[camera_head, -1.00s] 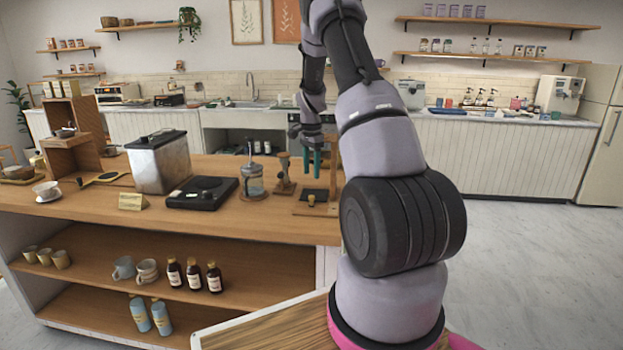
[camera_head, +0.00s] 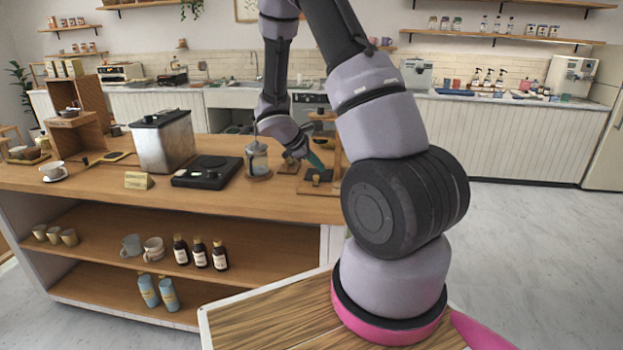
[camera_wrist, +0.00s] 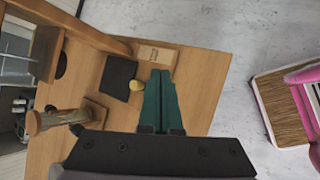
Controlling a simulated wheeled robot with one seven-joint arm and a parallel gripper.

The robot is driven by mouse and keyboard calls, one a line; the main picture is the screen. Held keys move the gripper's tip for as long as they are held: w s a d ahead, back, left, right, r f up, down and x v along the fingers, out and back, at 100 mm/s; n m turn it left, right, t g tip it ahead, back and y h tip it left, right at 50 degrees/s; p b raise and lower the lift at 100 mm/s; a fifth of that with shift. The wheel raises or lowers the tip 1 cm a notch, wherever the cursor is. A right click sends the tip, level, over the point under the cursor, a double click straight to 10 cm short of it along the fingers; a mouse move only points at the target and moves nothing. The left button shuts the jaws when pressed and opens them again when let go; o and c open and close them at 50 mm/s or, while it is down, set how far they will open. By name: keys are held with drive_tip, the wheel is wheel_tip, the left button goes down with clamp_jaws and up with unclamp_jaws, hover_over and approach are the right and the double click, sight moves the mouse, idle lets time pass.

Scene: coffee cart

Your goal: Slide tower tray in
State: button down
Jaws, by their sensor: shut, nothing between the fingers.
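The wooden tower stands at the right end of the counter, and its post (camera_head: 337,158) shows beside my forearm. At its foot lies the tower tray, with a dark square top (camera_wrist: 118,78) and a small yellowish knob (camera_wrist: 136,85) at its edge. The tray also shows in the head view (camera_head: 317,175). My gripper (camera_wrist: 159,72) has teal fingers that are shut and empty. Its tips are low over the counter, just right of the knob in the wrist view. I cannot tell whether they touch it. In the head view my gripper (camera_head: 316,161) is beside the tray.
A wooden grinder-like piece (camera_wrist: 60,118) stands left of my gripper in the wrist view. A glass press (camera_head: 257,158) and a black scale (camera_head: 206,171) stand left along the counter (camera_head: 110,192). A small label block (camera_wrist: 157,55) lies near the counter's edge. Open floor lies beyond it.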

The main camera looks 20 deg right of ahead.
drive_tip(key=a+n+t+y, duration=0.1)
drive_tip(key=a+n+t, duration=0.3)
drive_tip(key=a+n, duration=0.7)
drive_tip(key=n, duration=0.3)
approach(313, 186)
drive_tip(key=f, duration=0.1)
drive_tip(key=d+f, duration=0.1)
drive_tip(key=shift+s+f, duration=0.2)
drive_tip(key=shift+f, duration=0.05)
drive_tip(key=w+d, duration=0.2)
drive_tip(key=shift+w+d+r, duration=0.1)
drive_tip(key=shift+w+d, duration=0.05)
drive_tip(key=shift+d, duration=0.1)
drive_tip(key=shift+w+d, duration=0.2)
drive_tip(key=w+d, duration=0.2)
drive_tip(key=w, duration=0.1)
drive_tip(key=shift+w+d, duration=0.1)
drive_tip(key=shift+w+r, duration=0.1)
drive_tip(key=shift+d, duration=0.1)
